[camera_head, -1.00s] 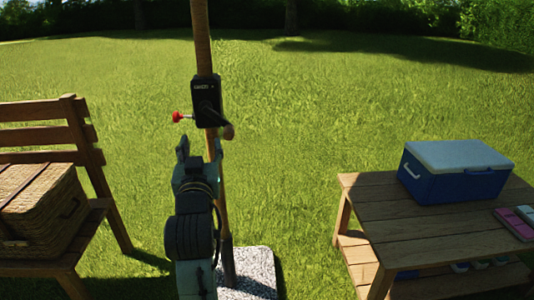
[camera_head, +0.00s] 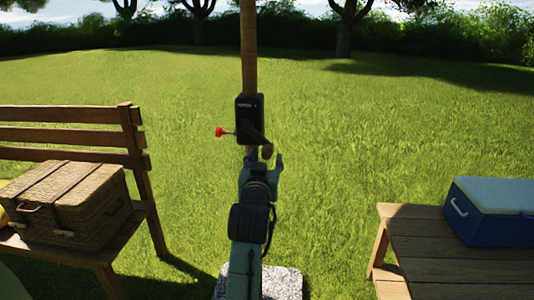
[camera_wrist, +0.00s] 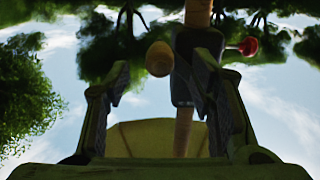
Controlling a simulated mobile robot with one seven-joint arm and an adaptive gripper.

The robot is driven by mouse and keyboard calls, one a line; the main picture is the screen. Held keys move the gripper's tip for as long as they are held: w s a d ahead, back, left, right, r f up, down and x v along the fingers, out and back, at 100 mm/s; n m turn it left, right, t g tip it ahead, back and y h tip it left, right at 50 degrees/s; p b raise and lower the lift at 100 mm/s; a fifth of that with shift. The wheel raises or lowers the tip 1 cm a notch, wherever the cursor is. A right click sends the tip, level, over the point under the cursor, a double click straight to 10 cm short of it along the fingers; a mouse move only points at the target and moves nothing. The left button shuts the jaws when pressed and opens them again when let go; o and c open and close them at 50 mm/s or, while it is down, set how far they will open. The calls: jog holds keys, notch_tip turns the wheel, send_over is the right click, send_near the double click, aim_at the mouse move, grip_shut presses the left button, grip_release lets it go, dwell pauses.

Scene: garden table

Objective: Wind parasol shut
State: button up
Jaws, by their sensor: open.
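The wooden parasol pole (camera_head: 248,50) stands upright in the middle of the head view. A black crank housing (camera_head: 246,108) is fixed to it, with a red knob (camera_head: 220,132) on its left side. A dark crank arm slopes down to the right and ends in a wooden handle knob (camera_head: 267,151). My gripper (camera_head: 262,163) is open just below this knob. In the wrist view, the handle knob (camera_wrist: 159,58) shows between the spread fingers of my gripper (camera_wrist: 162,80), near their tips. I cannot tell whether they touch. The canopy is out of the head view.
A wooden bench (camera_head: 130,150) with a wicker basket (camera_head: 75,205) stands at the left. A wooden table (camera_head: 440,245) with a blue cooler (camera_head: 490,212) stands at the right. A speckled parasol base (camera_head: 282,283) is on the grass. Open lawn lies behind.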

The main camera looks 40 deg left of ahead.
aim_at(266, 156)
jog(key=shift+p+x, duration=0.35)
jog(key=shift+x, duration=2.25)
jog(key=shift+c, duration=0.2)
